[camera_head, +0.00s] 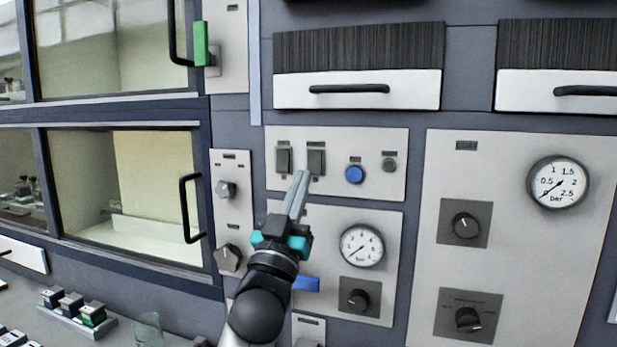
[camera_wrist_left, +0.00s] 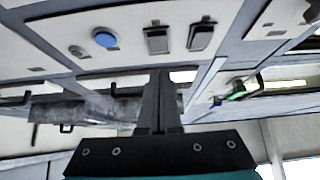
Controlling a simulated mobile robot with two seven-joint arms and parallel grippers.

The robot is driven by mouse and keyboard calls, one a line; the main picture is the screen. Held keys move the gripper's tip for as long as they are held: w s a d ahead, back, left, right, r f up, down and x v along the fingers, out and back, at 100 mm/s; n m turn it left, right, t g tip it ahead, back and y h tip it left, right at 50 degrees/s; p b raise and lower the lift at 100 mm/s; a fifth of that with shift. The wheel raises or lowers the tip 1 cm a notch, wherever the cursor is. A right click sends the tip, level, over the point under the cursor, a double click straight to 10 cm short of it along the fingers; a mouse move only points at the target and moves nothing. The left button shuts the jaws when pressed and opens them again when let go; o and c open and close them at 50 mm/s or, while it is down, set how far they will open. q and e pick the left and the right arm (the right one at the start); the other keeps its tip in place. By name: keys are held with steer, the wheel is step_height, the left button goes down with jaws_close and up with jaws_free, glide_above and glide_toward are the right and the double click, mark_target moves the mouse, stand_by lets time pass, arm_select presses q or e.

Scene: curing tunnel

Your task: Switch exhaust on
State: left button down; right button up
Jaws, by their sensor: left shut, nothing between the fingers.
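Two dark rocker switches sit side by side on a light panel (camera_head: 390,138) in the head view: a left one (camera_head: 283,160) and a right one (camera_head: 316,161). Their small labels are too blurred to read, so I cannot tell which is the exhaust. My left gripper (camera_head: 302,176) is shut and empty, its fingertips just below the switches and nearer the right one. Contact cannot be judged. The left wrist view shows the fingers (camera_wrist_left: 160,76) shut, with both rockers (camera_wrist_left: 157,40) (camera_wrist_left: 200,36) beyond the tips. My right gripper is not in view.
A blue button (camera_head: 355,174) and a dark knob (camera_head: 389,165) sit right of the rockers. A gauge (camera_head: 362,245) and a blue lever (camera_head: 306,284) are below. Glass-fronted chambers stand at left, one with a black handle (camera_head: 188,208). Drawer handles (camera_head: 349,88) protrude above.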

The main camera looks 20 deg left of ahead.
mark_target(314, 168)
arm_select(q)
steer(key=shift+w+f, duration=0.15)
steer(key=shift+w, duration=1.95)
steer(key=b, duration=0.3)
steer(key=shift+w+f+t, duration=0.25)
steer(key=shift+f+t, duration=0.05)
steer(key=shift+f, duration=0.05)
steer(key=shift+w+r, duration=0.1)
steer(key=shift+r, duration=0.15)
